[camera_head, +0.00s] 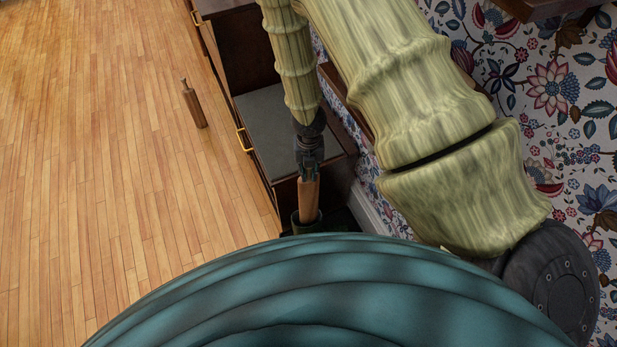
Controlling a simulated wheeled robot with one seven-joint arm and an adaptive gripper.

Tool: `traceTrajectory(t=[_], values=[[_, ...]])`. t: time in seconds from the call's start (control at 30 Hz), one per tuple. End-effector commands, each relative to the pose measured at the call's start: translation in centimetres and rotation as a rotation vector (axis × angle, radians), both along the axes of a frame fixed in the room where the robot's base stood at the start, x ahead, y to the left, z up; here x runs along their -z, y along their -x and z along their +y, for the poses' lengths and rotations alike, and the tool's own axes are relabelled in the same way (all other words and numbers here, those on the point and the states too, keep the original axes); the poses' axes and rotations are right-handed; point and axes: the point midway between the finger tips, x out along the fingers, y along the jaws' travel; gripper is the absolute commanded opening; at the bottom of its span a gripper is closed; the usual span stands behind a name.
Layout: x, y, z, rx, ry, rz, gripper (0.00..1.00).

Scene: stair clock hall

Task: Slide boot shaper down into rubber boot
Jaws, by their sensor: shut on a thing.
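My gripper (309,160) points down and is shut on the top of a light-brown boot shaper (309,196). The shaper hangs roughly upright over the dark green rubber boot (306,229). Its lower end overlaps the boot's round opening and seems to be inside the rim, but I cannot tell how deep. The boot's lower part is hidden behind the teal part of my body. The fingertips are small and dark in this view.
A dark stepped cabinet with a grey top (265,125) and brass handles is close behind the boot. Flowered wallpaper (560,110) bounds the right.

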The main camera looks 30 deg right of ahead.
Motion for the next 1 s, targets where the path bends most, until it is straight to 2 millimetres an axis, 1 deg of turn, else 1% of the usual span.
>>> traceTrajectory(t=[0.03, 1.0], values=[[1.2, 0.0, 0.1, -0.001, 0.000, 0.000, 0.00], [12.6, -0.3, 0.6, -0.010, 0.000, 0.000, 0.00]])
